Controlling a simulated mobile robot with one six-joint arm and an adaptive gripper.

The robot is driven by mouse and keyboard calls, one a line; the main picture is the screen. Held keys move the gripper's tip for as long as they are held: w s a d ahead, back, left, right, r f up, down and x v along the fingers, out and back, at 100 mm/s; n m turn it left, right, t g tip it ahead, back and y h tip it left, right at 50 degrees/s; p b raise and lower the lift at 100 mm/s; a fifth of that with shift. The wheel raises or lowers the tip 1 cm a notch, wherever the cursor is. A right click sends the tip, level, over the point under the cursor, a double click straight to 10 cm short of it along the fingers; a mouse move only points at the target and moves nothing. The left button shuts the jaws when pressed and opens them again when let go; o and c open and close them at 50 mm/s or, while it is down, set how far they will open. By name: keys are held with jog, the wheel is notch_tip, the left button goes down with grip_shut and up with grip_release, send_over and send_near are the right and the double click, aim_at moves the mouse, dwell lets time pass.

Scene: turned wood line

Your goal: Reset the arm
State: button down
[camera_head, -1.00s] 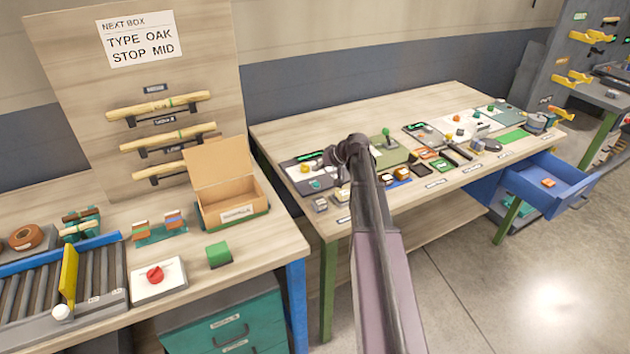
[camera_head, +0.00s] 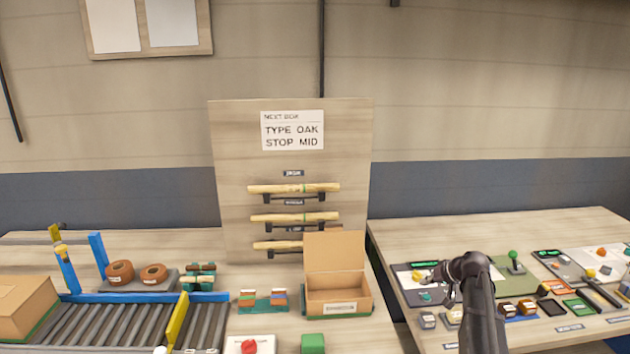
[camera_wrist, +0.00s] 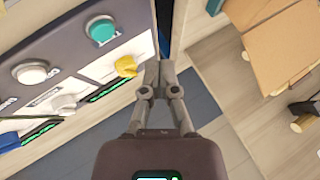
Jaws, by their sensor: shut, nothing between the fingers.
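My arm (camera_head: 478,305) reaches up from the lower right in the head view, in front of the right-hand table. My gripper (camera_wrist: 163,64) shows in the wrist view with its two fingers together and nothing between them. In that picture it is beside a panel (camera_wrist: 82,62) with a teal button (camera_wrist: 101,29), a white button (camera_wrist: 31,72) and a yellow knob (camera_wrist: 127,66). I cannot tell how far the fingertips are from the panel. In the head view the fingers are hidden.
An open cardboard box (camera_head: 338,296) stands left of my arm, below a board with turned wood pieces (camera_head: 294,188). A roller conveyor (camera_head: 120,324) with a yellow gate (camera_head: 177,318) is at lower left. The right table (camera_head: 520,232) holds several small devices.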

jog(key=s+a+f+g, duration=0.1)
jog(key=s+a, duration=0.2)
jog(key=a, duration=0.1)
jog(key=s+a+f+g+h, duration=0.1)
jog(key=s+a, duration=0.2)
jog(key=a, duration=0.1)
jog(key=s+a+f+n+g, duration=0.1)
jog(key=s+a, duration=0.3)
jog(key=a, duration=0.1)
jog(key=shift+f+g+h, duration=0.1)
jog(key=shift+g+h, duration=0.2)
jog(key=s+a+f+g+h, duration=0.1)
jog(key=s+a+h, duration=0.1)
jog(key=s+a, duration=0.2)
jog(key=s+a+g+h, duration=0.2)
jog(key=s+a, duration=0.2)
jog(key=s, duration=0.6)
jog(key=shift+s+f, duration=0.15)
jog(key=shift+f, duration=0.2)
